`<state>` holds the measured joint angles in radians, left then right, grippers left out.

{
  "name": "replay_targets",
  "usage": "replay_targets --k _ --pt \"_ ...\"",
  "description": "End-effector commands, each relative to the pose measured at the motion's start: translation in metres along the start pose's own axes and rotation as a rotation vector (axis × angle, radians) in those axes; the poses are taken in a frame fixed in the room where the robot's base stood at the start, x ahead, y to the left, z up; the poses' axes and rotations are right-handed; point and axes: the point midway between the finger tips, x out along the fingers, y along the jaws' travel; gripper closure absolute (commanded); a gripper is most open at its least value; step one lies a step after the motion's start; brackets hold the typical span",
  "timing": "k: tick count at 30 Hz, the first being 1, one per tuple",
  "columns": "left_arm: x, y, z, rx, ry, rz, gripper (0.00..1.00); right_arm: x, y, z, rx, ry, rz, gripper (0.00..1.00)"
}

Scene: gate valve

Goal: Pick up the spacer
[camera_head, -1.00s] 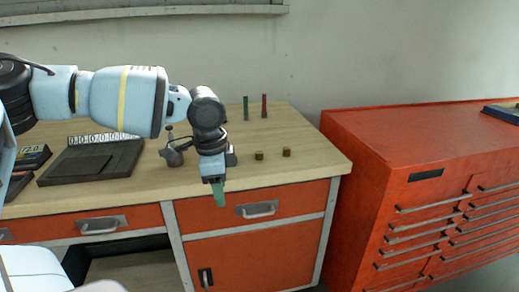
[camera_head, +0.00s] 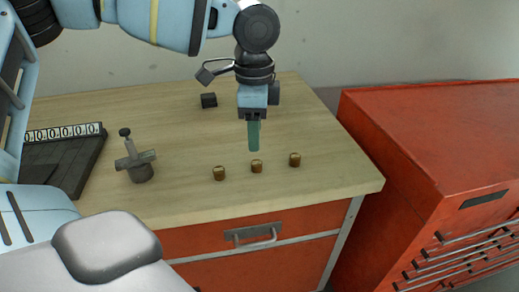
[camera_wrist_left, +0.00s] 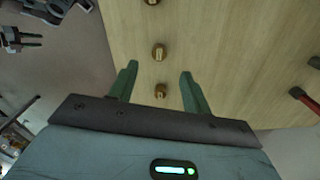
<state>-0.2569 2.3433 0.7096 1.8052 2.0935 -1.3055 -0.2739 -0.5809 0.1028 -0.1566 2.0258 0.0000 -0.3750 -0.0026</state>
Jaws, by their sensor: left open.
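Three small brass cylinders stand in a row on the wooden workbench: a left one (camera_head: 219,173), a middle one (camera_head: 257,166) and a right one (camera_head: 295,160). They look alike, so I cannot tell which is the spacer. My left gripper (camera_head: 254,147) points down over the bench, near the middle cylinder. In the left wrist view its two green fingers (camera_wrist_left: 158,72) are apart with nothing held. That view shows one cylinder (camera_wrist_left: 160,91) low between the fingers, another (camera_wrist_left: 158,52) just beyond the tips and a third cut off at the top edge.
A grey valve-like part (camera_head: 137,165) stands left of the cylinders. A dark tray with a number strip (camera_head: 62,132) lies at the bench's left. A small black block (camera_head: 208,100) is behind. A red drawer cabinet (camera_head: 430,150) stands right. The bench's front right is clear.

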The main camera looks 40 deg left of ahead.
Motion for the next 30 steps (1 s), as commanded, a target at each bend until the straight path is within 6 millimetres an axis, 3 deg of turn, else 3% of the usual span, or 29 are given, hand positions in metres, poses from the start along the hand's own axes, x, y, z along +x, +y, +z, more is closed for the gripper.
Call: replay_targets --k 10,17,23,30 --pt "0.001 0.002 -0.002 0.005 -0.003 0.001 0.51 -0.001 0.001 0.009 -0.003 -0.018 0.000 0.60" --pt "0.022 0.002 -0.001 0.005 -0.004 0.003 0.51 -0.001 0.001 0.010 -0.003 -0.020 0.000 0.60" --pt "0.027 0.002 -0.002 0.005 -0.003 0.002 0.51 -0.001 0.001 0.005 -0.004 -0.012 0.000 0.60" --pt "0.059 0.005 -0.003 0.006 -0.005 0.003 0.51 -0.003 0.001 0.000 -0.004 -0.002 0.001 0.60"
